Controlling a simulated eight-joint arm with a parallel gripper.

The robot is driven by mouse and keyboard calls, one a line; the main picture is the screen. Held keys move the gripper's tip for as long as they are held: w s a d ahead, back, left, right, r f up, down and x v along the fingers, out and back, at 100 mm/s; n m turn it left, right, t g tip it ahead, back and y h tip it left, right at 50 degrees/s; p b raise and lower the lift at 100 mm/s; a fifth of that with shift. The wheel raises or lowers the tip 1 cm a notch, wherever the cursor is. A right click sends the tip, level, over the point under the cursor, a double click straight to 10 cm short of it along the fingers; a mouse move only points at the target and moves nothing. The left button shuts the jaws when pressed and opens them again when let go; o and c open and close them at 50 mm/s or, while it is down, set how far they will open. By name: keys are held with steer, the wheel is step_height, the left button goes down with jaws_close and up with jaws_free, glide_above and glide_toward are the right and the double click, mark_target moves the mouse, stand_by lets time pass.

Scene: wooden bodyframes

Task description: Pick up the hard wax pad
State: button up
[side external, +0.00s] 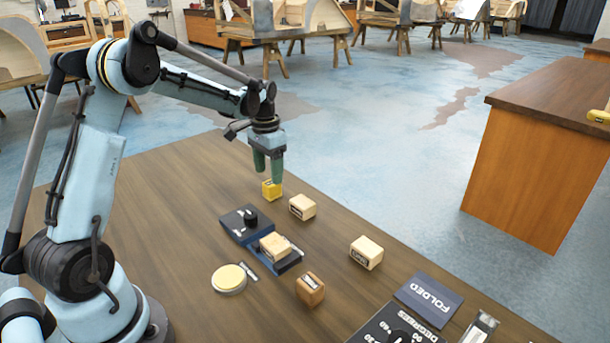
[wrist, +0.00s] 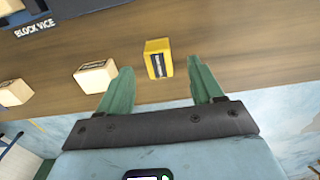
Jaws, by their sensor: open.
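My gripper (side external: 268,172) is open, pointing down, with its green fingers just above a small yellow block (side external: 272,190). In the wrist view the yellow block (wrist: 158,59) shows a dark label face and lies between and just beyond the open fingertips; nothing is held. A round pale-yellow pad (side external: 229,278) in a shallow holder lies on the table nearer my base, well away from the gripper. No readable label shows which of these is the hard wax pad.
Pale wooden blocks (side external: 302,207) (side external: 366,252) and a brown block (side external: 310,289) stand on the table. A blue block vice (side external: 288,262) holds another block. A FOLDED card (side external: 428,296) and a dial panel (side external: 395,328) lie at the front. The table's far edge is close to the yellow block.

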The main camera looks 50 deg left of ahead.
mark_target(270, 183)
steer(key=shift+d+f, duration=0.1)
steer(key=shift+f, duration=2.5)
steer(key=c, duration=1.1)
steer(key=shift+c, duration=0.2)
steer(key=shift+w+r, duration=0.1)
steer(key=shift+r, duration=0.6)
step_height(270, 183, up, 3)
steer(key=shift+f, duration=0.15)
steer(key=s+d+r, duration=0.1)
steer(key=d+r, duration=0.6)
steer(key=d, duration=0.4)
steer(key=shift+s+d, duration=0.25)
steer(key=shift+d, duration=0.05)
